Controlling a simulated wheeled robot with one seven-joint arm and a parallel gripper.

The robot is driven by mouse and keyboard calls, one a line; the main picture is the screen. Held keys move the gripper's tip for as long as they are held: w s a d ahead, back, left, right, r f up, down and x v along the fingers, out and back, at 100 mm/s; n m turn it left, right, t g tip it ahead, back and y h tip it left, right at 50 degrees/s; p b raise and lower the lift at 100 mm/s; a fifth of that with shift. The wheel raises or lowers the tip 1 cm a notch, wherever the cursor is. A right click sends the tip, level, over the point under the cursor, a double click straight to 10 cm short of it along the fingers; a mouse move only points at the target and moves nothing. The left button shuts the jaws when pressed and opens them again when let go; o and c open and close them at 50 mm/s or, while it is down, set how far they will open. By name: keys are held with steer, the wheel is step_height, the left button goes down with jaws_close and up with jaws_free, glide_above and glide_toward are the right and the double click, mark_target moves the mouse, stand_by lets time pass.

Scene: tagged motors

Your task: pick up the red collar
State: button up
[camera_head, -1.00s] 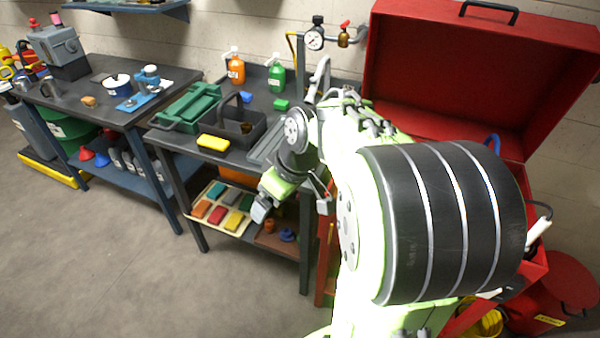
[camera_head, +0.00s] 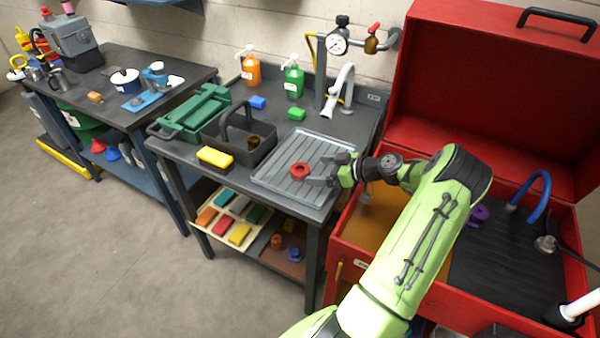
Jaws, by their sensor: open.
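The red collar (camera_head: 299,171) is a small red ring lying on the grey ribbed drain tray (camera_head: 270,177) on the middle bench. My gripper (camera_head: 322,172) is just to the right of the collar, with its fingers pointing left toward it. The fingers look spread apart and nothing shows between them. I cannot tell whether a fingertip touches the collar.
A dark tote (camera_head: 236,150) and a yellow sponge (camera_head: 215,156) are left of the tray. An open red chest (camera_head: 478,290) is on the right, under my arm.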

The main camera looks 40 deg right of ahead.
mark_target(299, 168)
steer(key=x, duration=0.6)
steer(key=shift+w, duration=0.25)
steer(key=shift+s, duration=0.1)
steer(key=shift+c, duration=0.3)
steer(key=c, duration=1.2)
steer(key=shift+r, duration=0.1)
steer(key=shift+c, duration=0.7)
